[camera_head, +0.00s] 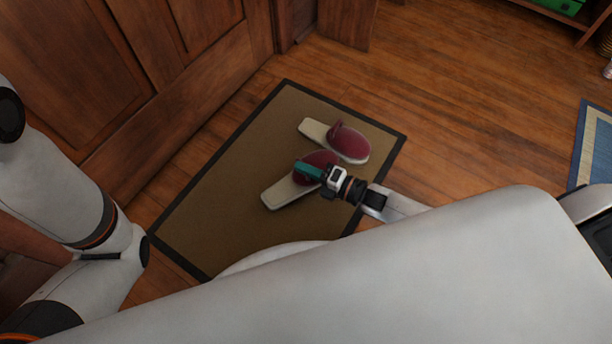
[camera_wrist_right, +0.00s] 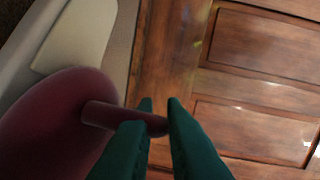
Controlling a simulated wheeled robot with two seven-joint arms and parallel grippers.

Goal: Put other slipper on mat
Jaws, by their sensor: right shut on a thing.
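The mat (camera_head: 215,225) is brown with a dark border and lies on the floor beside wooden panelling. One slipper (camera_head: 350,142), with a dark red upper and cream sole, lies on the mat toward its far right corner. A matching slipper (camera_head: 287,191) is nearer, over the middle of the mat; I cannot tell whether its sole touches it. My right gripper (camera_head: 305,172) is shut on the red upper of this nearer slipper. In the right wrist view, the teal fingers (camera_wrist_right: 159,112) close around a red roll on the slipper (camera_wrist_right: 55,125). My left gripper is out of view.
Wooden panels (camera_head: 100,75) border the mat on the left. A blue-edged rug (camera_head: 590,150) lies at the right, and a shelf with a green item (camera_head: 562,6) stands at the top right. The wooden floor (camera_head: 450,100) between them is clear.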

